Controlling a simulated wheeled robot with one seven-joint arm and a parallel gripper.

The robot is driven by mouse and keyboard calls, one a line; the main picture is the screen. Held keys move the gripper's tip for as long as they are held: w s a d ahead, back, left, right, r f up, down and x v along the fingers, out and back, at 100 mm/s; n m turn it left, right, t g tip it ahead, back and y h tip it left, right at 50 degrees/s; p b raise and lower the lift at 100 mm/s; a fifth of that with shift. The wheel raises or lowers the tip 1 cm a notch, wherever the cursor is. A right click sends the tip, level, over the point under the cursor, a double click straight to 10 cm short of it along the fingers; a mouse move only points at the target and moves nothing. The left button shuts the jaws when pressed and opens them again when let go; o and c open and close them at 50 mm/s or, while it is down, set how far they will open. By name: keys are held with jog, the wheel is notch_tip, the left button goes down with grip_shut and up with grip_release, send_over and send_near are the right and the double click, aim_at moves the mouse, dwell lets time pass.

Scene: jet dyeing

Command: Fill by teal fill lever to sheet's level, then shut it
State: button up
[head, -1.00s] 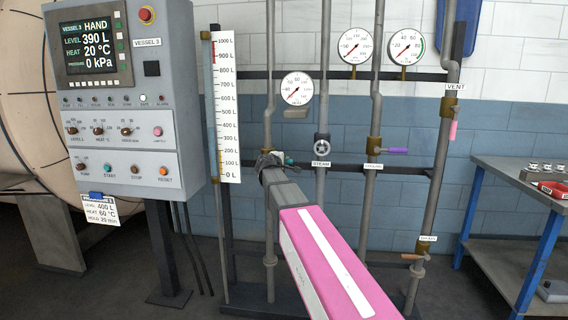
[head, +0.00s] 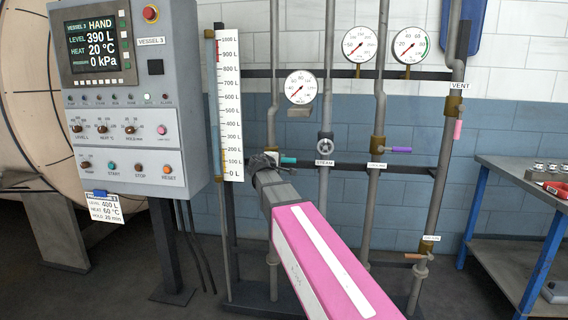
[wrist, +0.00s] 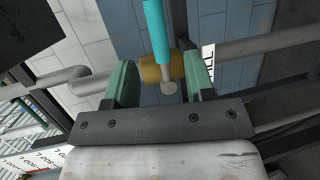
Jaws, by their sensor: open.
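The teal fill lever (head: 288,160) sticks out to the right just past the end of my arm in the head view. In the wrist view the teal lever (wrist: 155,30) and its brass valve body (wrist: 158,68) show between the two green fingers of my gripper (wrist: 160,85). The fingers are open, one on each side, with gaps to the lever. The display (head: 94,44) reads HAND, level 390 L, 20 °C, 0 kPa. The hanging sheet (head: 104,208) reads level 400 L, heat 60 °C, hold 20 min.
The level scale (head: 229,105) stands left of the pipes. A blue-legged bench (head: 500,168) stands at the far right.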

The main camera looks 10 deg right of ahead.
jog(key=shift+v, duration=1.3)
jog(key=s+d+f+m+g+y, duration=0.15)
jog(key=s+f, duration=0.25)
jog(key=f, duration=0.4)
jog(key=s+d+f+m+g+y, duration=0.1)
jog(key=s+d+f+m+g, duration=0.25)
jog(key=f, duration=0.45)
jog(key=s+d+f+m+g+y, duration=0.15)
jog(key=s+f, duration=0.25)
jog(key=f, duration=0.4)
jog(key=s+a+f+m+g+y, duration=0.1)
jog(key=s+f+m+g+y, duration=0.4)
jog(key=s+f, duration=1)
jog(key=shift+s+f+g, duration=0.3)
jog(key=shift+s+g, duration=0.4)
jog(key=shift+g, duration=0.05)
jog(key=shift+a, duration=0.1)
